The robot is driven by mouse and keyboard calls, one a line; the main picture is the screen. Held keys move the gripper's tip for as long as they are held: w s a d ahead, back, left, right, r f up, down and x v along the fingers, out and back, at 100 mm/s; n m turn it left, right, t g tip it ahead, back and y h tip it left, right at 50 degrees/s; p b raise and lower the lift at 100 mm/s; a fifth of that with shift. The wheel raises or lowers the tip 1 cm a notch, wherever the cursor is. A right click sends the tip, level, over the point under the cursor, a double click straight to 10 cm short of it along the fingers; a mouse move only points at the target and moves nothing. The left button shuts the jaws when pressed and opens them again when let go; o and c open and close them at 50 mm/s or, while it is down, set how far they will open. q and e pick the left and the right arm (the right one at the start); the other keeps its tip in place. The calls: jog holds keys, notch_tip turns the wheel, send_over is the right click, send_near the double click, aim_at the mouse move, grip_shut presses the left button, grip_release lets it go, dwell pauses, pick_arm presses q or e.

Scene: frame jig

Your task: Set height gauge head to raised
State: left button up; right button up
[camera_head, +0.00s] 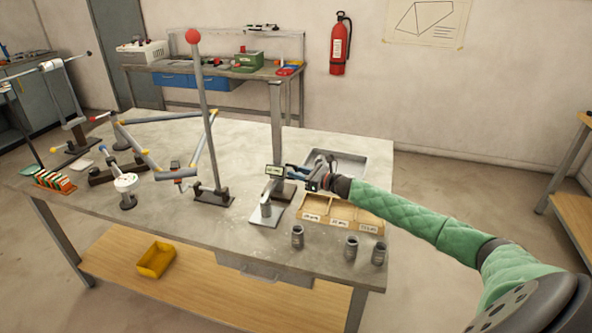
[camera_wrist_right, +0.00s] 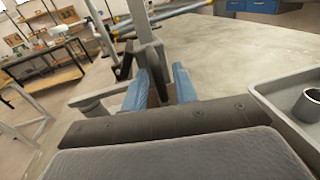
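The height gauge is a tall grey column (camera_head: 277,115) standing on the table. Its head (camera_head: 274,170), with a small pale display, sits low on the column, not far above the foot. My right gripper (camera_head: 293,172) is just to the right of the head, its blue fingers pointing left at it. In the right wrist view, the two blue fingers (camera_wrist_right: 160,85) are apart, with a dark upright part (camera_wrist_right: 154,88) between them. A gap shows beside the right finger; contact is not clear. My left gripper is in neither view.
A metal plate with a short post (camera_head: 266,213) stands in front of the gauge. A red-topped rod (camera_head: 207,120) rises to the left. A sorting tray (camera_head: 340,213), grey metal tray (camera_head: 350,160) and several grey cylinders (camera_head: 297,236) lie around my right gripper.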

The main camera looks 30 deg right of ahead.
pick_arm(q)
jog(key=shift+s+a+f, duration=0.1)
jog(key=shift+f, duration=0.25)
pick_arm(e)
jog(key=shift+w+a, duration=0.2)
jog(key=shift+w, duration=0.1)
grip_shut()
